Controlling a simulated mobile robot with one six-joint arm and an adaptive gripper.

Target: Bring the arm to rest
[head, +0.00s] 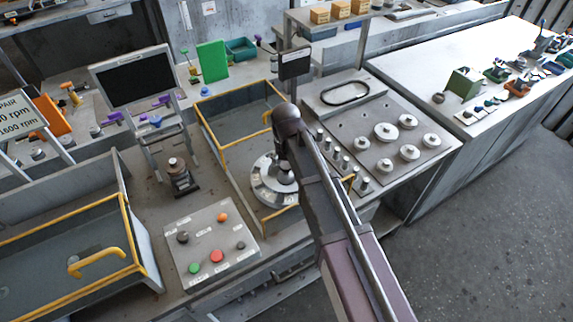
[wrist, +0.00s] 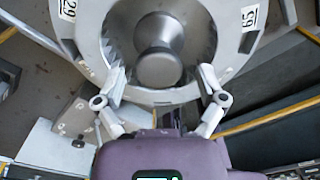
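My arm (head: 335,215) reaches from the lower right to the round metal housing (head: 268,192), which sits in the yellow-railed bay in the middle. In the wrist view my gripper (wrist: 162,72) has its two fingers spread wide apart, with nothing held between them. A round metal knob or hub (wrist: 160,45) shows ahead between the fingertips, inside the ring of the housing (wrist: 125,92). The ring carries number labels. I cannot tell whether the fingers touch the ring. In the head view my arm hides part of the housing and most of the gripper.
A button panel (head: 214,243) lies left of the housing, with a dark monitor (head: 135,80) behind it. A tray of round metal parts (head: 375,125) is to the right. Yellow rails (head: 235,98) edge the bay. A small dark screen (head: 294,63) stands behind my arm. Open floor (head: 480,230) is at the right.

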